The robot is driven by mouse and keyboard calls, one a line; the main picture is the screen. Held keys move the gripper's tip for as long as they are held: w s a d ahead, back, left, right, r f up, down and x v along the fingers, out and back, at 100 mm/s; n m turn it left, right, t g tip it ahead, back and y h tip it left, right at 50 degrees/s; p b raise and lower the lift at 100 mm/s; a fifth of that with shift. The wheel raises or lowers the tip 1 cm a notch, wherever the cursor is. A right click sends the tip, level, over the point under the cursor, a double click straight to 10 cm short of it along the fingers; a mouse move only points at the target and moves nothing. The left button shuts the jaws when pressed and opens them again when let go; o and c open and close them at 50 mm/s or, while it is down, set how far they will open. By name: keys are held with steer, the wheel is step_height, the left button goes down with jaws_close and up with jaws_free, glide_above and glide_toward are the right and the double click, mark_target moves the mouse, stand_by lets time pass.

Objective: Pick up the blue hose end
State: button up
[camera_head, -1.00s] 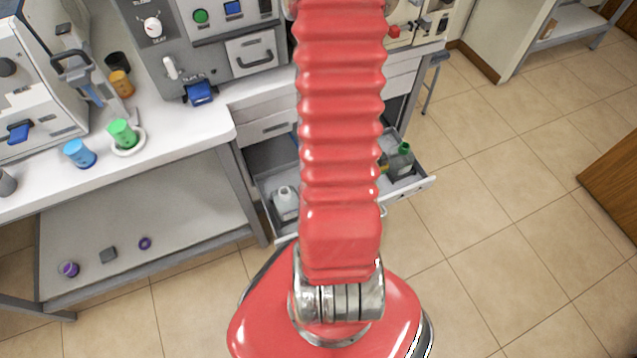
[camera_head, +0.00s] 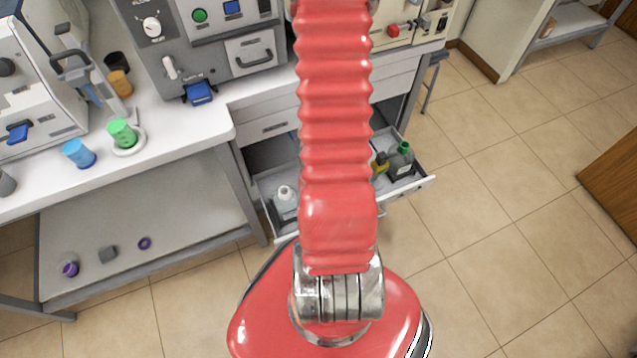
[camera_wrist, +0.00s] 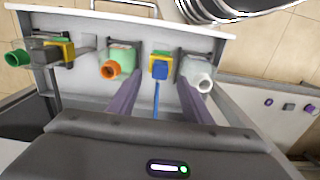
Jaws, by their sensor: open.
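The blue hose end (camera_wrist: 160,68) shows in the wrist view as a small blue piece with a yellow part. A thin blue length runs from it toward my gripper. It is in the open drawer (camera_wrist: 80,20), between a bottle with an orange mouth (camera_wrist: 111,69) and a white bottle (camera_wrist: 200,77). My gripper (camera_wrist: 160,82) is open, with one dark purple finger on each side of the blue piece. I cannot tell whether they touch it. In the head view my arm hides the gripper and the hose end.
A green-capped bottle (camera_head: 402,161) stands at the drawer's right, and a white bottle (camera_head: 286,200) at its left. A green cup (camera_head: 122,134) and a blue cup (camera_head: 79,153) stand on the left bench (camera_head: 185,138). Open tiled floor lies to the right.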

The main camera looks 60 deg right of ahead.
steer(key=shift+f, duration=0.85)
steer(key=shift+f, duration=2.6)
steer(key=shift+c, duration=0.3)
steer(key=c, duration=1.1)
